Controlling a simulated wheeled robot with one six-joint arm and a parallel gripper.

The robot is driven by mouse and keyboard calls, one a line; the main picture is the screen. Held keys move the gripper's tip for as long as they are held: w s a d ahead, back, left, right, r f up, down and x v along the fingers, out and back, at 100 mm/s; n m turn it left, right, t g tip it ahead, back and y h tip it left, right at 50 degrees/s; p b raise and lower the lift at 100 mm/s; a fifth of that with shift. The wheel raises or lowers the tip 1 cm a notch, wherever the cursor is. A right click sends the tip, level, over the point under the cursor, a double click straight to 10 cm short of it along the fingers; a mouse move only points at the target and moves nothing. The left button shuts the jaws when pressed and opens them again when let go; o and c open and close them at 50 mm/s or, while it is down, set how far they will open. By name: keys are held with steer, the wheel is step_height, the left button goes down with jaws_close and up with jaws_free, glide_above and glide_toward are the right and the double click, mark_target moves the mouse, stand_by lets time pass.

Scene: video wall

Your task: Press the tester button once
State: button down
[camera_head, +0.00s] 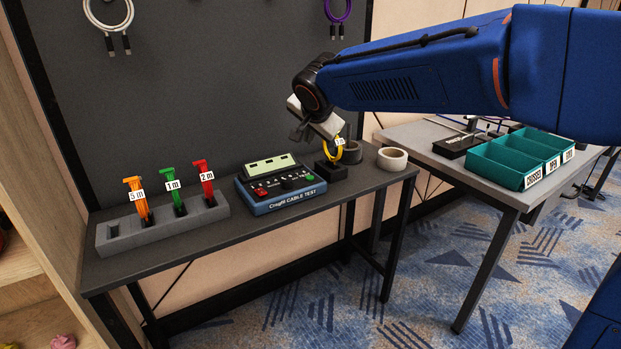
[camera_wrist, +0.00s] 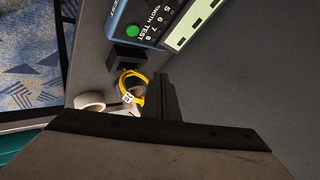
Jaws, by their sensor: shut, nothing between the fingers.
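The cable tester (camera_head: 280,205) is a blue and black box on the dark table, with a pale display and its front label facing out. A green button (camera_head: 309,177) sits at its right front corner, and a red part shows at its left. In the wrist view the green button (camera_wrist: 133,31) shows near the top, beside the printed numbers. My gripper (camera_head: 297,135) is shut and empty, above and behind the tester's right end, apart from it. In the wrist view its dark fingers (camera_wrist: 166,94) point toward the wall side, not over the button.
A yellow cable loop (camera_head: 335,148) stands in a black holder just right of the tester, close under my gripper. A white tape roll (camera_head: 392,158) lies farther right. A grey rack (camera_head: 160,226) holds orange, green and red cables at left. Teal bins (camera_head: 485,167) stand on another table.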

steer(key=shift+f, duration=4.35)
steer(key=shift+f, duration=0.1)
steer(key=shift+f, duration=0.35)
steer(key=shift+f, duration=0.35)
steer(key=shift+r, duration=0.8)
steer(key=shift+r, duration=2.5)
